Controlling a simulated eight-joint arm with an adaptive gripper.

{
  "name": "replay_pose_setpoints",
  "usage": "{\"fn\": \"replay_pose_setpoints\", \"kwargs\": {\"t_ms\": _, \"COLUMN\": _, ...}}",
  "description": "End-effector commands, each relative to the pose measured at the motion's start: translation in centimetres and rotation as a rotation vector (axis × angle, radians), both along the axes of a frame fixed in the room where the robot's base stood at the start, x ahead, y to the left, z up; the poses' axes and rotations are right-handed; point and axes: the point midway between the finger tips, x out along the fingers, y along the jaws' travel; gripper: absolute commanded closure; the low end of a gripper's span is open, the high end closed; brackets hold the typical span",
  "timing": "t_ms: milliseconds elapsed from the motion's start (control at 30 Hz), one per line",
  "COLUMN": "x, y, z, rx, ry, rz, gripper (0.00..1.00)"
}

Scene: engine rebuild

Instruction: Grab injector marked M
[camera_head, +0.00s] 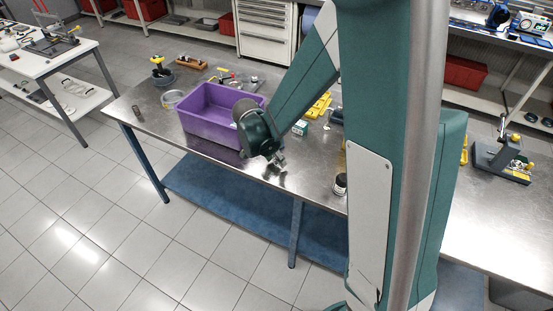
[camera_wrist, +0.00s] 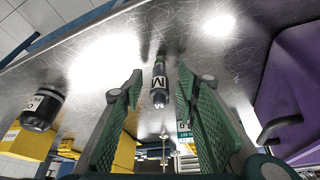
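My gripper (camera_wrist: 160,78) is open, with one green ribbed pad on each side of the injector. Bare gaps show between the pads and the injector, so it does not look gripped. In the head view my gripper (camera_head: 279,160) is low over the front part of the table, and I cannot make out the injector there.
A purple bin (camera_head: 190,122) stands left of my gripper; its wall (camera_wrist: 295,85) is at the right of the wrist view. A dark labelled canister (camera_wrist: 42,106) stands to the other side. A small teal-and-white box (camera_head: 300,128) and yellow parts (camera_head: 319,106) lie behind.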

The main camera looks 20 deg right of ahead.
Motion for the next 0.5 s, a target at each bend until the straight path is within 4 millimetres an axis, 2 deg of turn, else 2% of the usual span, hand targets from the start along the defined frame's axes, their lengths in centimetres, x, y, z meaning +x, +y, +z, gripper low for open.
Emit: {"fn": "replay_pose_setpoints", "kwargs": {"t_ms": 500, "x": -0.04, "y": 0.01, "z": 0.01, "rx": 0.000, "ry": 0.000, "rz": 0.000, "gripper": 0.69}}
